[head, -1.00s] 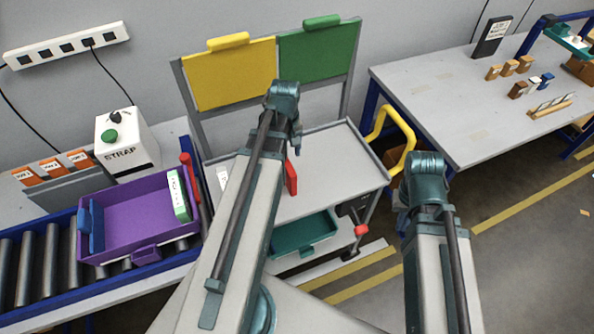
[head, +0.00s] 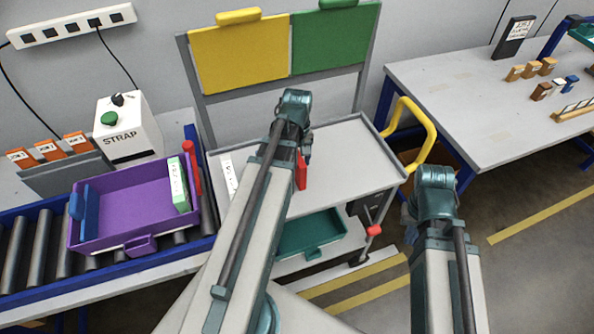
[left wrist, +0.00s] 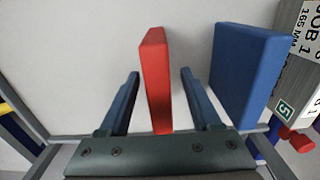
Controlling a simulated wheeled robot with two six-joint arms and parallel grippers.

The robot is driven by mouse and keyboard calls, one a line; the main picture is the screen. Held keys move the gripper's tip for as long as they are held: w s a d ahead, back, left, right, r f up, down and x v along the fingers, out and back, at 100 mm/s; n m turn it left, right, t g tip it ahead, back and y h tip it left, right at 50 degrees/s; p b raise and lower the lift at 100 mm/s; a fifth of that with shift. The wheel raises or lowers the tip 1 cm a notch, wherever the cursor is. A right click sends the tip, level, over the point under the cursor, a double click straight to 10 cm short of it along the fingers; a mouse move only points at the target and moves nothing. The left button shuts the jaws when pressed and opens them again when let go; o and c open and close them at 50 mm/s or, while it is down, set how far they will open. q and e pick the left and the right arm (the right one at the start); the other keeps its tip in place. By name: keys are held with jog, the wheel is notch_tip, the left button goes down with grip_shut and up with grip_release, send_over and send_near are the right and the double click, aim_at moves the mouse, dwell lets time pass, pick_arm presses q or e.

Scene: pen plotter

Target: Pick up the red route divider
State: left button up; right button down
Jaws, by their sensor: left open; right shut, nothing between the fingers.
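The red route divider (head: 301,171) stands upright on the grey cart top, partly hidden behind my left arm in the head view. In the left wrist view the red divider (left wrist: 156,80) rises between the two fingers of my left gripper (left wrist: 160,74). The fingers are open, one on each side, with a gap to the divider on both sides. In the head view my left arm mostly hides this gripper. My right arm shows at the right of the head view, but its gripper is not visible.
A blue block (left wrist: 245,75) stands just right of the left gripper's right finger in the wrist view. A grey piece with a JOB 1 label (left wrist: 309,38) lies beyond it. A purple bin (head: 128,238) sits on rollers at left. The cart top's right part (head: 350,155) is clear.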

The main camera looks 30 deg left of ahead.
pick_arm(q)
jog(key=f+b, duration=0.5)
jog(key=shift+w+a+f, duration=0.1)
jog(key=shift+w+a, duration=0.05)
jog(key=shift+w, duration=0.05)
jog(key=shift+c, duration=0.2)
grip_shut()
